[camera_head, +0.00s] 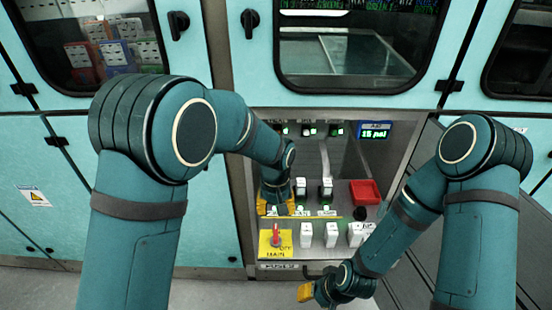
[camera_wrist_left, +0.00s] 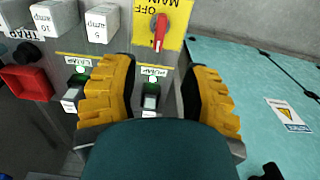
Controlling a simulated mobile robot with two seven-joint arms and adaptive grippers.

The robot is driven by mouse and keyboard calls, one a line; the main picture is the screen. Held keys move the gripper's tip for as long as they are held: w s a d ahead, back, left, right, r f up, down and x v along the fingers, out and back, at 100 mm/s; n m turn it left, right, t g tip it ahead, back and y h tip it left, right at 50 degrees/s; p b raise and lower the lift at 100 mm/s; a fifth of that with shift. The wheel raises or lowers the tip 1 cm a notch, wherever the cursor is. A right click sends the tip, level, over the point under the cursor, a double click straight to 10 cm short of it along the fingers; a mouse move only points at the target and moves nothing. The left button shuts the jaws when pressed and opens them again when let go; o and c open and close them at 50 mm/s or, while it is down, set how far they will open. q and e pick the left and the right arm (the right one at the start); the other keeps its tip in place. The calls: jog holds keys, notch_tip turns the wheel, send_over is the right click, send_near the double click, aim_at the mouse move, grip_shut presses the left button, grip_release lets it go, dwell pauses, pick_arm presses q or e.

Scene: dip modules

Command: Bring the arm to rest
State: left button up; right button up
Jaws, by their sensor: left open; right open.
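My left arm reaches from the left to the control panel (camera_head: 345,222) in the head view. My left gripper (camera_head: 272,203) is at the panel's left side, partly hidden by its own arm. In the left wrist view its yellow fingers (camera_wrist_left: 160,70) are open and apart, with a small rocker switch (camera_wrist_left: 151,97) and a lit green lamp visible between them. They hold nothing. My right gripper (camera_head: 308,292) hangs low in front of the panel's lower edge, with a yellow finger showing. It is open, and nothing is seen in it.
A red main switch on a yellow plate (camera_head: 288,247) and several white amp modules (camera_head: 331,235) line the panel front. A red tray (camera_head: 364,192) and a blue display (camera_head: 375,130) are further back. Teal cabinets (camera_head: 205,220) with windows surround the panel. Grey floor (camera_head: 200,295) shows below.

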pick_arm(q)
jog(key=s+a+f+h, duration=0.2)
jog(key=s+a+f, duration=0.3)
jog(key=s+f, duration=0.3)
jog(key=s+a+f+n+t+h, duration=0.1)
jog(key=s+a+f, duration=0.3)
jog(key=s+f, duration=0.4)
jog(key=shift+s+a+t+h, duration=0.3)
jog(key=shift+s+a+h, duration=0.1)
jog(key=shift+s, duration=0.35)
